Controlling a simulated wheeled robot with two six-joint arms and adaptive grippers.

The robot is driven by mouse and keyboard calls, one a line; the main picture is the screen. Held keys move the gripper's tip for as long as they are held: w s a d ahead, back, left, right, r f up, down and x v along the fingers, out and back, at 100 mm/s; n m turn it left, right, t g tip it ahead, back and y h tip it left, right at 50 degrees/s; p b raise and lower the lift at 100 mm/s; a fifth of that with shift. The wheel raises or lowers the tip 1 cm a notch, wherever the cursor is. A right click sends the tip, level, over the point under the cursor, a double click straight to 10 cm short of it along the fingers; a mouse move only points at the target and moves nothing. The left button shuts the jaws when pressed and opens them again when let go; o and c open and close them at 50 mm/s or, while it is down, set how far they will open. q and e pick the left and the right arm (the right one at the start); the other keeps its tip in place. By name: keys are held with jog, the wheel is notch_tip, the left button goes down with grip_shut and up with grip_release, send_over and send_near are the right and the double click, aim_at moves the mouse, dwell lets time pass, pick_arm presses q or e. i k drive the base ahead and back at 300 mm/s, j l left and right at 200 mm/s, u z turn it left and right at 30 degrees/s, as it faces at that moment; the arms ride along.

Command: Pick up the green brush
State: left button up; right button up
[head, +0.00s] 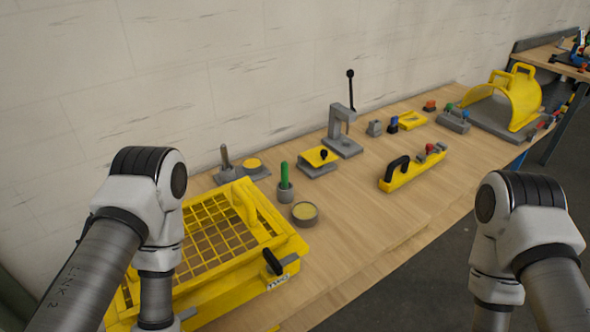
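The green brush (284,175) stands upright in a small grey holder (285,192) on the wooden workbench. It is right of the yellow grid-topped box and behind a round tin. My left arm comes in from the left, over the left part of the yellow box, and my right arm comes in at the lower right, beyond the bench's front edge. Neither gripper shows, as both arms run out of the bottom of the picture. Nothing is seen touching the brush.
The yellow grid-topped box (215,245) with a handle fills the near left of the bench. A round tin (305,213) stands in front of the brush. A grey lever press (343,135) and a yellow bar tool (412,168) stand to the right. Bare bench (365,225) lies right of the tin.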

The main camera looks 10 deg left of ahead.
aim_at(284, 165)
jog(key=i+l, duration=0.15)
jog(key=l, duration=0.2)
jog(key=i+l+u, duration=0.15)
jog(key=l, duration=0.15)
jog(key=i+l, duration=0.15)
jog(key=l, duration=0.2)
jog(key=i+l+u, duration=0.15)
jog(key=l, duration=0.6)
jog(key=i+l+u, duration=0.15)
jog(key=l, duration=0.2)
